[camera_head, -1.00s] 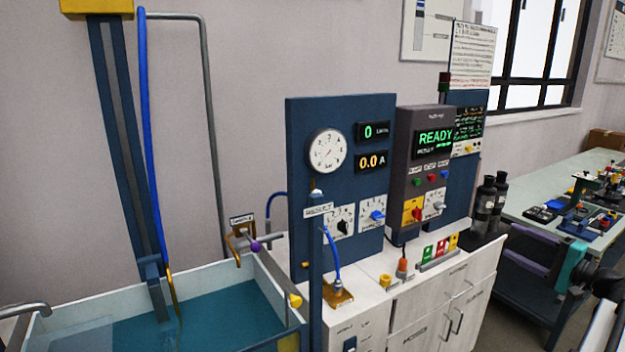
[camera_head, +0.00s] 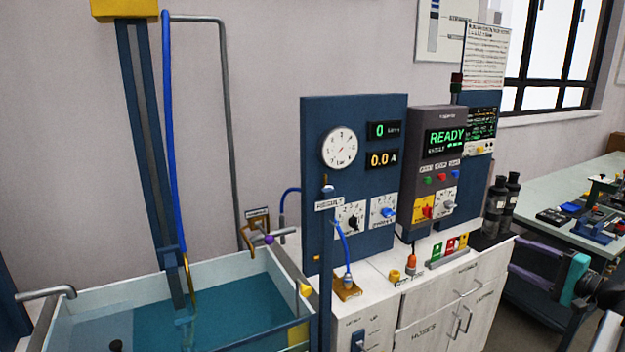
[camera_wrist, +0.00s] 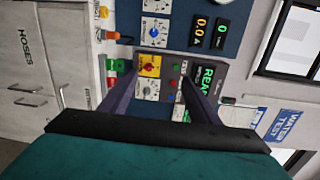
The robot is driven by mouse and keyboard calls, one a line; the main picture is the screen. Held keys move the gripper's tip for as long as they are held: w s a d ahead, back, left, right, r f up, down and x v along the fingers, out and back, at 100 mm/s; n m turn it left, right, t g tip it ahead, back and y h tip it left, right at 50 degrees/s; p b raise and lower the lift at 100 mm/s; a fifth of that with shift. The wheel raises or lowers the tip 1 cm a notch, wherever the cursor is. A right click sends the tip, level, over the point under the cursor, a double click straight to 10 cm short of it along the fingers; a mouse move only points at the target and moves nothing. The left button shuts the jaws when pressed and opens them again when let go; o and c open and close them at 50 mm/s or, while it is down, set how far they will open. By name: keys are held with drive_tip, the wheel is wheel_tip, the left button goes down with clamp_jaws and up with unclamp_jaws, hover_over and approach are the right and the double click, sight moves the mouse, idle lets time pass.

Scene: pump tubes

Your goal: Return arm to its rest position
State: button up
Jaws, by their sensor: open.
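My gripper (camera_head: 518,258) shows at the right edge of the head view, with purple fingers and a teal body behind them. It is in front of the right end of the white cabinet. In the wrist view my gripper (camera_wrist: 160,80) has its two dark fingers spread apart with nothing between them. Past the fingers, the grey control box (camera_wrist: 208,75) appears turned on its side, a little way off. I see no contact between the fingers and anything.
A blue gauge panel (camera_head: 352,240) and the control box reading READY (camera_head: 428,170) stand on the white cabinet (camera_head: 425,320). A water tank (camera_head: 120,292) is at left. Black bottles (camera_head: 497,205) stand at the cabinet's right end. A cluttered bench (camera_head: 590,185) is at right.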

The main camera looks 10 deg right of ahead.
drive_tip(key=w+a+f+n+g+y, duration=0.1)
drive_tip(key=w+a+f+g, duration=0.35)
drive_tip(key=a+f, duration=0.85)
drive_tip(key=w+a+f+n+g+y, duration=0.25)
drive_tip(key=w+a+f, duration=0.25)
drive_tip(key=a+f, duration=0.85)
drive_tip(key=s+a+f+g, duration=0.2)
drive_tip(key=a+f+g, duration=0.2)
drive_tip(key=a+f, duration=0.65)
drive_tip(key=s+a+f+n+g+h, duration=0.3)
drive_tip(key=s+a+f+n+g, duration=0.35)
drive_tip(key=s+a+f, duration=0.9)
drive_tip(key=s+a+f+n+g+h, duration=0.25)
drive_tip(key=s+f, duration=0.25)
drive_tip(key=s, duration=0.3)
drive_tip(key=s+a+f+n+g+h, duration=0.1)
drive_tip(key=s+f+n+g+h, duration=0.3)
drive_tip(key=s, duration=0.5)
wheel_tip(320, 180, down, 10)
drive_tip(key=w+m+t+y+b, duration=0.1)
drive_tip(key=b, duration=0.8)
drive_tip(key=shift+d+t+b, duration=0.2)
drive_tip(key=shift+t+b, duration=0.15)
drive_tip(key=shift+t, duration=0.05)
